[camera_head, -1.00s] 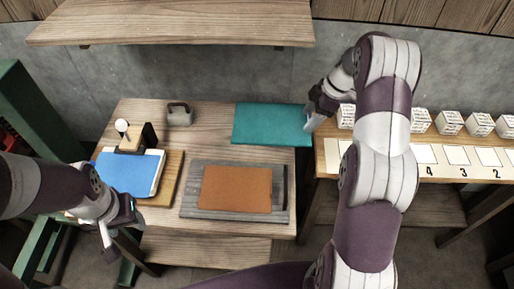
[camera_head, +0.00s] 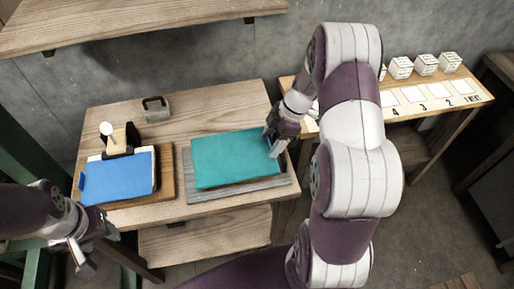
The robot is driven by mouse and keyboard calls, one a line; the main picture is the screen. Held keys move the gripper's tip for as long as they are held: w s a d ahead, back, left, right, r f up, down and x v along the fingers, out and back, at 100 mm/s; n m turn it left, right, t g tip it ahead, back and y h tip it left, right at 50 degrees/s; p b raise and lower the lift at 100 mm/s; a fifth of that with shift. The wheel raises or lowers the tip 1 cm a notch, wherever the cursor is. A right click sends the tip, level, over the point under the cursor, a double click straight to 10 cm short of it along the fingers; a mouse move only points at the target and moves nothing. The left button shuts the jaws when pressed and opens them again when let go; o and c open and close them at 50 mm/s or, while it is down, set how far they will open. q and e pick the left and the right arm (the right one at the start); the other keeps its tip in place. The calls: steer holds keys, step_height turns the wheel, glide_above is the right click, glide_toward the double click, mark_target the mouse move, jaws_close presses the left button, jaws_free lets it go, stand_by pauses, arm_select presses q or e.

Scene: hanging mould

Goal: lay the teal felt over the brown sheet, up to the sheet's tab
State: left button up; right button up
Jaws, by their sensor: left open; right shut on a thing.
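The teal felt (camera_head: 236,158) lies over the grey board (camera_head: 240,188) on the wooden table. It covers the place of the brown sheet, which is hidden, as is its tab. My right gripper (camera_head: 274,146) is shut on the right edge of the felt, near the board's right side. Whether the felt lies flat or is held slightly up there, I cannot tell. My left gripper (camera_head: 85,262) is open and empty, low at the left, in front of the table and apart from the felt.
A blue pad (camera_head: 118,177) lies on a wooden board left of the felt, with a white-knobbed stand (camera_head: 118,138) behind it. A grey handled block (camera_head: 156,108) sits at the back. A side table (camera_head: 450,95) with white cubes and numbered cards is at right.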

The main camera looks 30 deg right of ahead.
mark_target(267, 144)
steer(key=shift+w+a+f, duration=0.65)
steer(key=shift+w+a, duration=0.2)
steer(key=shift+a, duration=0.05)
step_height(267, 144, down, 4)
steer(key=shift+r+p, duration=0.1)
steer(key=shift+p, duration=0.55)
steer(key=shift+d+f, duration=0.1)
steer(key=shift+f, duration=0.1)
steer(key=shift+f+b, duration=0.2)
steer(key=shift+b, duration=0.2)
steer(key=o, duration=1.1)
steer(key=shift+r, duration=0.1)
steer(key=shift+c, duration=0.2)
